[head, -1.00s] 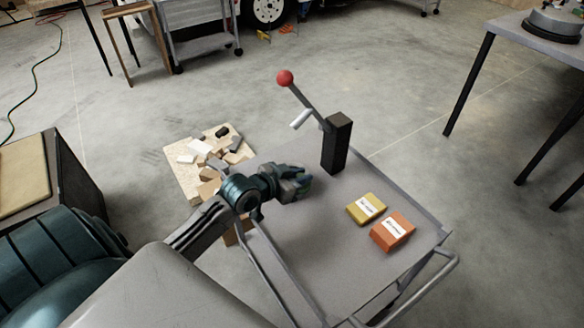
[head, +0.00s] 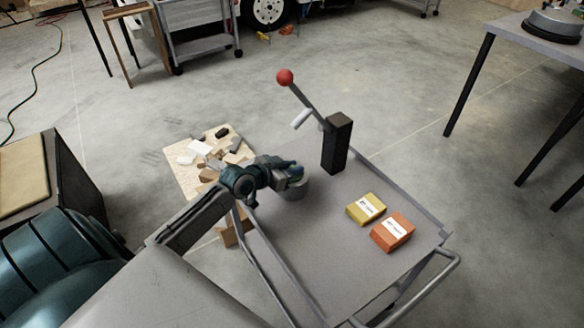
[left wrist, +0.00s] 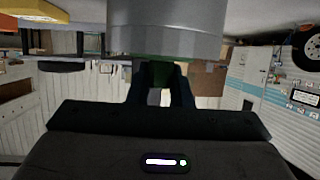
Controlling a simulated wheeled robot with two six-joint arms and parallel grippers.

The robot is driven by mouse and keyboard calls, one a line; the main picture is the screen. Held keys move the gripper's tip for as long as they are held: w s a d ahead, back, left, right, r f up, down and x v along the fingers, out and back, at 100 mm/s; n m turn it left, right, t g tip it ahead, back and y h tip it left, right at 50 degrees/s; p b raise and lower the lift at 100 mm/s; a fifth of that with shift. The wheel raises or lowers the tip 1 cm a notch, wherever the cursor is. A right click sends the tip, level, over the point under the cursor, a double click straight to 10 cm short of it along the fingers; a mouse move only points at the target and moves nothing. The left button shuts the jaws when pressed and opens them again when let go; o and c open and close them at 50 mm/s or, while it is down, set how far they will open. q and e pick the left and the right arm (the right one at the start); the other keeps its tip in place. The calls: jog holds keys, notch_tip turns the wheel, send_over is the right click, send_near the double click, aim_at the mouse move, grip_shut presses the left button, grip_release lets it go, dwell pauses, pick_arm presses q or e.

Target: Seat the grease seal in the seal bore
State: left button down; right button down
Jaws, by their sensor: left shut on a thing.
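My left gripper (head: 294,176) is over the grey cart top, at the side of a grey metal cylinder (head: 297,190), which looks like the part with the seal bore. In the left wrist view the cylinder (left wrist: 165,35) fills the top middle, and the two dark fingers (left wrist: 160,88) reach to its edge. A thin dark green piece (left wrist: 158,61), apparently the grease seal, shows between the fingertips against that edge. The bore is hidden, and I cannot tell whether the seal touches or enters it. My right gripper is out of view.
A black post (head: 337,145) with a red-knobbed lever (head: 285,77) stands behind the gripper. A yellow box (head: 366,208) and an orange box (head: 392,232) lie to the right on the cart top (head: 320,265). A board of scraps (head: 190,185) is left of the cart.

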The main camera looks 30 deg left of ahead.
pick_arm(q)
jog(key=shift+f, duration=0.15)
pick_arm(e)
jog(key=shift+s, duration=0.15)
pick_arm(q)
jog(key=c, duration=1.3)
grip_release()
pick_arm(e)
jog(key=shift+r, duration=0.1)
pick_arm(q)
jog(key=shift+r, duration=0.2)
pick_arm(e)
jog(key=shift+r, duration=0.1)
pick_arm(q)
jog(key=p+v, duration=0.4)
jog(key=v, duration=0.8)
jog(key=shift+f, duration=0.1)
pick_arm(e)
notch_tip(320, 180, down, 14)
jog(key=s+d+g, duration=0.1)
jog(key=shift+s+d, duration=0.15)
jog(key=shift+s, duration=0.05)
